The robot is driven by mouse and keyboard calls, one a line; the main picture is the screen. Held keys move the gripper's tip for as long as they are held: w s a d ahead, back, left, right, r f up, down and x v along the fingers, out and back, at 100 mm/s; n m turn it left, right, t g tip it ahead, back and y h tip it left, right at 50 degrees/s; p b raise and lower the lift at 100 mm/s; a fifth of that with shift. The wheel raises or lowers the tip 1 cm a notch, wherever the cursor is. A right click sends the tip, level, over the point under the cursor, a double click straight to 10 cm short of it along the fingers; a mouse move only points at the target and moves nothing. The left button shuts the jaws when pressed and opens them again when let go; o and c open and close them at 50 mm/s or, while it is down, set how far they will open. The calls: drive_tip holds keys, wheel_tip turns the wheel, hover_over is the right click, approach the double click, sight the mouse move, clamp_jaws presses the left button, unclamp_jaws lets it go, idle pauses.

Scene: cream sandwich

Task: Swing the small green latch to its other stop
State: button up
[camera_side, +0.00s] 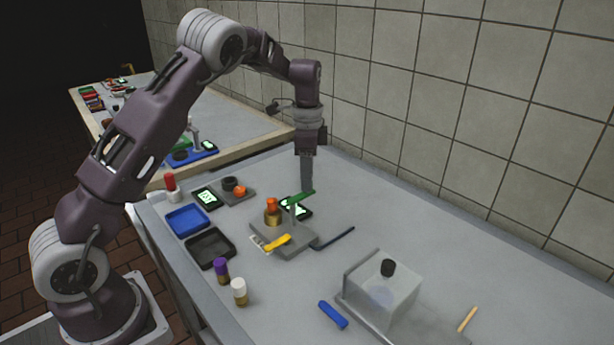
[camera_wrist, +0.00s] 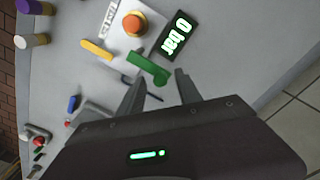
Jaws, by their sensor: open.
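The small green latch (camera_side: 300,197) is a flat bar on a grey block (camera_side: 268,238), next to an orange-topped brass fitting (camera_side: 272,212). In the wrist view the latch (camera_wrist: 146,66) lies at the fingertips, one end appearing between them. My gripper (camera_side: 306,188) points down over the latch. In the wrist view my gripper (camera_wrist: 160,76) is open, its two dark fingers apart with nothing held. I cannot tell whether a finger touches the latch. The side view partly hides the fingertips.
A yellow lever (camera_side: 278,242) sits on the block's front. A display reading "0 bar" (camera_wrist: 176,37) is beside the latch. A clear box (camera_side: 382,284), a blue tray (camera_side: 187,220), a black tray (camera_side: 209,248) and small bottles stand around. The tiled wall (camera_side: 450,100) is behind.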

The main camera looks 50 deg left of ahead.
drive_tip(key=shift+f, duration=0.4)
clamp_jaws()
drive_tip(key=shift+a, duration=0.1)
drive_tip(key=s+a+n, duration=0.1)
drive_tip(key=s+n, duration=0.1)
drive_tip(key=n, duration=0.5)
drive_tip(key=s+a+n, duration=0.1)
drive_tip(key=s+n, duration=0.1)
drive_tip(key=n, duration=0.5)
drive_tip(key=s+a+n, duration=0.2)
drive_tip(key=n, duration=0.6)
drive_tip(key=shift+s+r, duration=0.1)
drive_tip(key=shift+s, duration=0.2)
drive_tip(key=shift+s+d+n, duration=0.15)
drive_tip(key=shift+s+n, duration=0.1)
drive_tip(key=shift+n, duration=0.45)
drive_tip(key=shift+s+d+n, duration=0.1)
drive_tip(key=shift+s+n, duration=0.15)
drive_tip(key=shift+n, duration=0.45)
